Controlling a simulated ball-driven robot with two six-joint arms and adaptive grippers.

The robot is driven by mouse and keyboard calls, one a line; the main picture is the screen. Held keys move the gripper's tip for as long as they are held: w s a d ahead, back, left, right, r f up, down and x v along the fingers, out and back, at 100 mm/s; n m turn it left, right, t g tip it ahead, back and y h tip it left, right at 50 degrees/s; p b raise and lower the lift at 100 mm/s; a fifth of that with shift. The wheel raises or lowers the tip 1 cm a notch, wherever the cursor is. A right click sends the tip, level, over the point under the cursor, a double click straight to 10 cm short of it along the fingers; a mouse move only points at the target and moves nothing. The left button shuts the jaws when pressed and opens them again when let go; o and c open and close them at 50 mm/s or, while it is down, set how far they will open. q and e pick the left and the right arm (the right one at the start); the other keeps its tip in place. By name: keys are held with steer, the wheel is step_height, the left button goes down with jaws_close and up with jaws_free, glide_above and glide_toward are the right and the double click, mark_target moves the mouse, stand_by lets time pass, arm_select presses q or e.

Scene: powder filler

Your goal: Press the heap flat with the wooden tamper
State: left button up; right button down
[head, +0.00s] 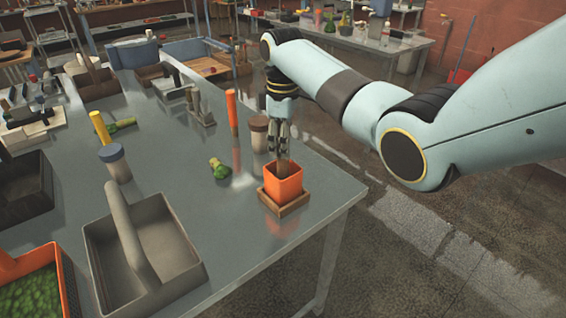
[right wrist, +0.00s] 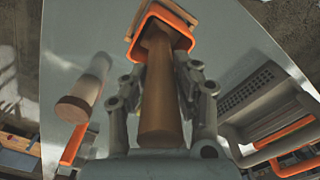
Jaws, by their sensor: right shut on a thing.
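My right gripper (head: 283,150) is shut on the wooden tamper (right wrist: 160,105), and its fingers show on both sides of the shaft in the right wrist view. The tamper's lower end is inside the orange square pot (head: 284,187), whose rim also shows in the right wrist view (right wrist: 187,42). The pot stands on a wooden base (head: 296,204) near the table's right edge. The heap is not visible; the pot's wall and the tamper hide the inside. I cannot tell whether the tamper touches it. My left gripper is not in view.
A brown-lidded jar (head: 259,137) stands just behind the pot, and an orange stick (head: 232,112) stands beyond it. A small green thing (head: 219,169) lies left of the pot. A grey caddy (head: 175,265) stands at front left. The table's front right is clear.

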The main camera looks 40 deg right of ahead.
steer(key=shift+r, duration=2.85)
steer(key=shift+f, duration=0.1)
steer(key=shift+f+b, duration=1.8)
steer(key=shift+f, duration=3.05)
steer(key=shift+r, duration=0.1)
step_height(320, 180, up, 3)
steer(key=p, duration=0.3)
steer(key=shift+r+p, duration=0.35)
steer(key=shift+r, duration=3)
